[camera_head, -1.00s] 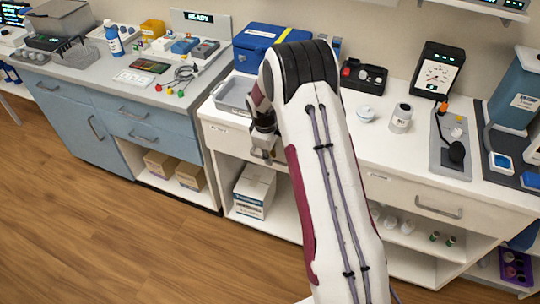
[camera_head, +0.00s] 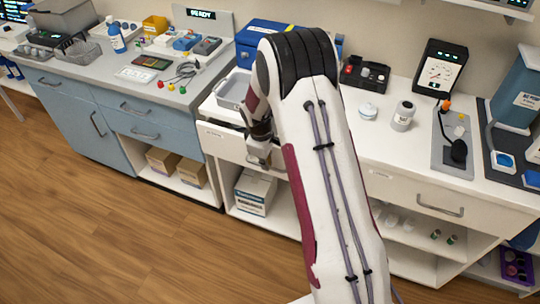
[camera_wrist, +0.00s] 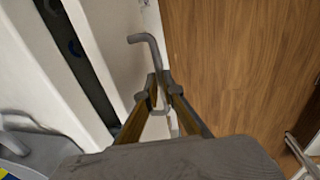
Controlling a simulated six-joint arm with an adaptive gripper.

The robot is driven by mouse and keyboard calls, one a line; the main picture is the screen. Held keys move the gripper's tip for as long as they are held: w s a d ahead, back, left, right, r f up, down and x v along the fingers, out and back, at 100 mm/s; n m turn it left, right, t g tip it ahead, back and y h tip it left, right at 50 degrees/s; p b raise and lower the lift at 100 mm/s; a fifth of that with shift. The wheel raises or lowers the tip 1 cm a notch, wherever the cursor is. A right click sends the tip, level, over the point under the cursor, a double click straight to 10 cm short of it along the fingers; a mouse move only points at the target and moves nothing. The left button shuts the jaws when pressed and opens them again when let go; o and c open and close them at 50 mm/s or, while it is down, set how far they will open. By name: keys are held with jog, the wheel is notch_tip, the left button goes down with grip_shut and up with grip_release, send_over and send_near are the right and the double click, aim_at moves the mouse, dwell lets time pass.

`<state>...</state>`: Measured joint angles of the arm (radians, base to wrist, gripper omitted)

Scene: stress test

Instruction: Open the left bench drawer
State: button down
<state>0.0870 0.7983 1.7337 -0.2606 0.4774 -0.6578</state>
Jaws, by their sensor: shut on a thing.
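The left bench drawer (camera_head: 222,142) is in the white bench, just left of my arm in the head view. Its white front stands out from the bench, with a dark gap above it, so it is partly open. In the wrist view the drawer front (camera_wrist: 112,45) is cream, with a dark strip behind it. Its grey bar handle (camera_wrist: 148,42) runs between my fingers. My gripper (camera_wrist: 160,92) is shut on this handle.
A grey tray (camera_head: 234,90) and a blue case (camera_head: 262,38) stand on the bench above the drawer. A white box (camera_head: 255,190) sits on the shelf below. A blue cabinet (camera_head: 90,115) stands to the left. The wooden floor (camera_head: 130,245) in front is clear.

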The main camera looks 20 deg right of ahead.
jog(key=s+a, duration=1.7)
jog(key=shift+s+f, duration=0.1)
jog(key=c, duration=2.4)
grip_release()
jog(key=shift+c, duration=0.2)
jog(key=shift+r, duration=0.25)
notch_tip(320, 180, up, 11)
jog(key=s+a, duration=0.1)
jog(key=shift+s+a+r, duration=0.2)
jog(key=shift+a, duration=0.1)
jog(key=shift+s+d, duration=0.1)
